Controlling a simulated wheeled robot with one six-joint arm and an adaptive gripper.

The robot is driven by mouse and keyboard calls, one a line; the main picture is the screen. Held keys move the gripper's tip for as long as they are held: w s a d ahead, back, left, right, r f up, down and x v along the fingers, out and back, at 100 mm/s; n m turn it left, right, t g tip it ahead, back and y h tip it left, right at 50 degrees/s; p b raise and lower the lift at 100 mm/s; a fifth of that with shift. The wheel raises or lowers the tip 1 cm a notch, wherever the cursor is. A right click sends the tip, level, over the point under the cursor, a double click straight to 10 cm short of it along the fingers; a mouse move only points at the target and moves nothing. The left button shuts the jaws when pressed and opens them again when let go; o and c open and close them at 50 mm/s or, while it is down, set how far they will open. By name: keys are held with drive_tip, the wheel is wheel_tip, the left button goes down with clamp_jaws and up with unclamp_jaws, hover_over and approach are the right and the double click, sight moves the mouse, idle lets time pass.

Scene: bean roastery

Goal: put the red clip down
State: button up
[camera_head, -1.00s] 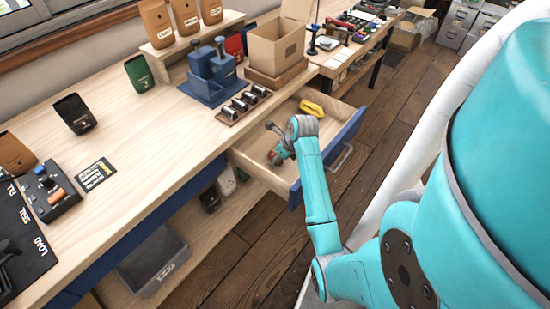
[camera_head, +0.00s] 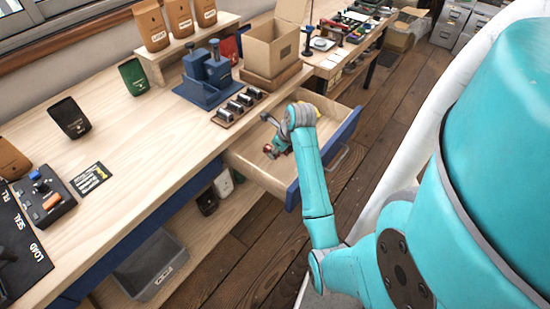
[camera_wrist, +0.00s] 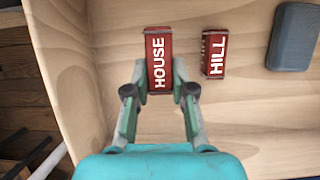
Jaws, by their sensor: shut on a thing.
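The red clip (camera_wrist: 159,48), lettered HOUSE, is between the fingertips of my gripper (camera_wrist: 159,82) in the wrist view. The gripper is shut on it. It is over the wooden floor of the open drawer (camera_head: 252,170); I cannot tell whether it touches that floor. A second, shorter red clip (camera_wrist: 213,53), lettered HILL, lies in the drawer just right of the held one, apart from it. In the head view my gripper (camera_head: 276,148) is inside the drawer, and my wrist hides part of the drawer.
A blue-grey case (camera_wrist: 294,37) lies right of the HILL clip. A yellow thing (camera_head: 312,99) in the drawer is mostly hidden by my wrist. Drawer floor below the clips is bare. The worktop (camera_head: 150,150) above carries bags, a blue stand and metal canisters.

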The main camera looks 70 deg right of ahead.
sight(273, 163)
wheel_tip(273, 163, up, 5)
drive_tip(key=shift+r, duration=0.3)
drive_tip(key=shift+f, duration=5)
drive_tip(key=shift+f, duration=0.15)
drive_tip(key=o, duration=0.8)
drive_tip(key=v, duration=1.2)
drive_tip(key=shift+s+a, duration=0.1)
